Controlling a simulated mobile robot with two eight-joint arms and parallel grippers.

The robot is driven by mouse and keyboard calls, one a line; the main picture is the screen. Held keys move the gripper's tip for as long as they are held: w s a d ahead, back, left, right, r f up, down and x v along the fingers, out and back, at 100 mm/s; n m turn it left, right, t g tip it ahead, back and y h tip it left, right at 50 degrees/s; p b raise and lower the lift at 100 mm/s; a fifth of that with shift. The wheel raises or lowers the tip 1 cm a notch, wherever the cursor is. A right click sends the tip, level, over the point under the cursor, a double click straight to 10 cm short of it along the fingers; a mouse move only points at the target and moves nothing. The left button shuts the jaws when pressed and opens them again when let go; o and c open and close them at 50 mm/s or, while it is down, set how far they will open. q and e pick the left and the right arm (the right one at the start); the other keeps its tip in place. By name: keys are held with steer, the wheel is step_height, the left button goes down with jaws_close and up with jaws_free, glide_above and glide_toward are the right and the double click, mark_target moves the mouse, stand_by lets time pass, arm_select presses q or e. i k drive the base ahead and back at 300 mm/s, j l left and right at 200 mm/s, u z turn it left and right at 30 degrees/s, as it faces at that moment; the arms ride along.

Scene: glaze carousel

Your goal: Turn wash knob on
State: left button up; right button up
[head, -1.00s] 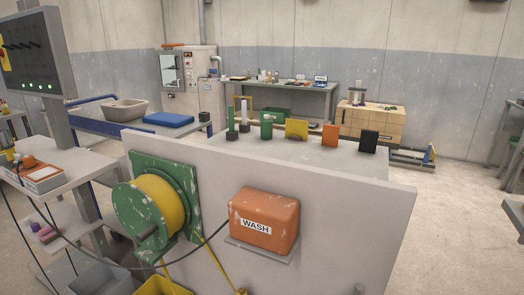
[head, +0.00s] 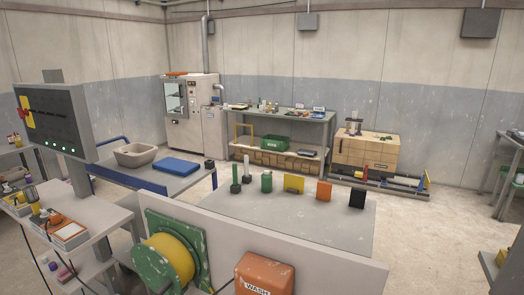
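An orange box marked WASH (head: 264,276) is on the front of a low grey wall, at the bottom of the head view. Its lower part is cut off by the picture edge. No wash knob can be made out in this view. Neither of my grippers shows.
A green reel with yellow hose (head: 172,258) is on the wall left of the box. Behind the low wall (head: 330,259), a grey table (head: 215,203) bears several upright items. A control panel (head: 54,122) stands at the left beside a cluttered bench. Open floor lies at the right (head: 425,225).

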mark_target(45, 214)
steer(key=u, duration=1.5)
steer(key=z, duration=1.5)
steer(key=k+j+u, duration=0.2)
steer(key=u, duration=0.2)
steer(key=k+j+u, duration=0.15)
steer(key=j+u, duration=0.2)
steer(key=k+j+u, duration=0.1)
steer(key=j+u, duration=0.3)
